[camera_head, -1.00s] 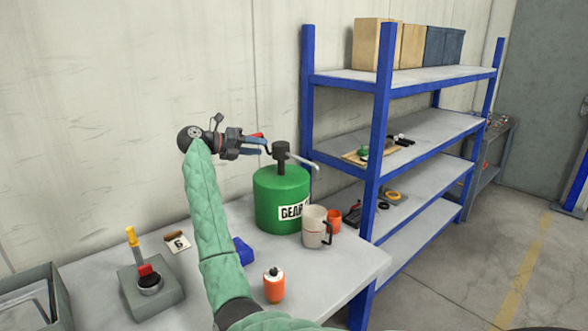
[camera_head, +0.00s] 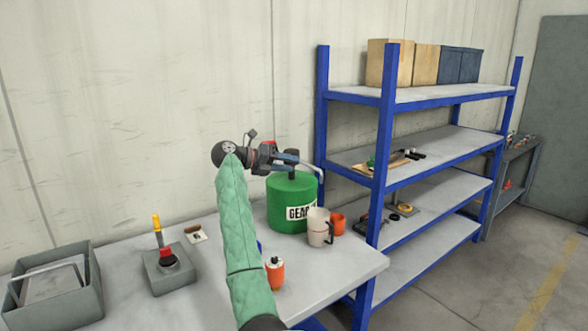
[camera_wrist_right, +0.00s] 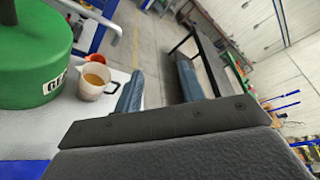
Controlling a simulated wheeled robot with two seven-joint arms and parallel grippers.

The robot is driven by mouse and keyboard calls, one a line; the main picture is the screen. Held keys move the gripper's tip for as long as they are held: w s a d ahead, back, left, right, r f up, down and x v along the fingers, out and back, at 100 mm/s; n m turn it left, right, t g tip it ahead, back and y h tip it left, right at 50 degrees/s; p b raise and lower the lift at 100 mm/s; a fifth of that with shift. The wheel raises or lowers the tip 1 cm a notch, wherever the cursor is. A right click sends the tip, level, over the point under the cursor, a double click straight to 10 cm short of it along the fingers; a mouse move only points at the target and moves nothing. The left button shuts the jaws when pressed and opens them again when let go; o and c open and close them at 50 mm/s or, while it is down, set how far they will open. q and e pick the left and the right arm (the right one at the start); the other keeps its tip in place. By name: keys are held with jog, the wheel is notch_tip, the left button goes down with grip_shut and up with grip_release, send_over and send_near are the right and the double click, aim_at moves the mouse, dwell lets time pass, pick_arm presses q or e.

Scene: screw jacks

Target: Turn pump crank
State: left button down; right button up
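A green drum (camera_head: 290,208) labelled "GEAR" stands on the bench near the wall, and its side also shows at the left of the wrist view (camera_wrist_right: 30,60). A pale crank rod (camera_head: 314,170) sticks out to the right above the drum, sloping down. My right gripper (camera_head: 292,160) is above the drum, in front of the pump head, and hides most of it. In the wrist view its two blue fingers (camera_wrist_right: 158,90) stand apart with nothing between them. My left gripper is not in view.
A white mug (camera_head: 318,228) and an orange cup (camera_head: 338,224) stand right of the drum. An orange bottle (camera_head: 275,274), a grey box with a red knob (camera_head: 168,272) and a grey bin (camera_head: 60,290) are on the bench. A blue shelf rack (camera_head: 380,150) stands at the right.

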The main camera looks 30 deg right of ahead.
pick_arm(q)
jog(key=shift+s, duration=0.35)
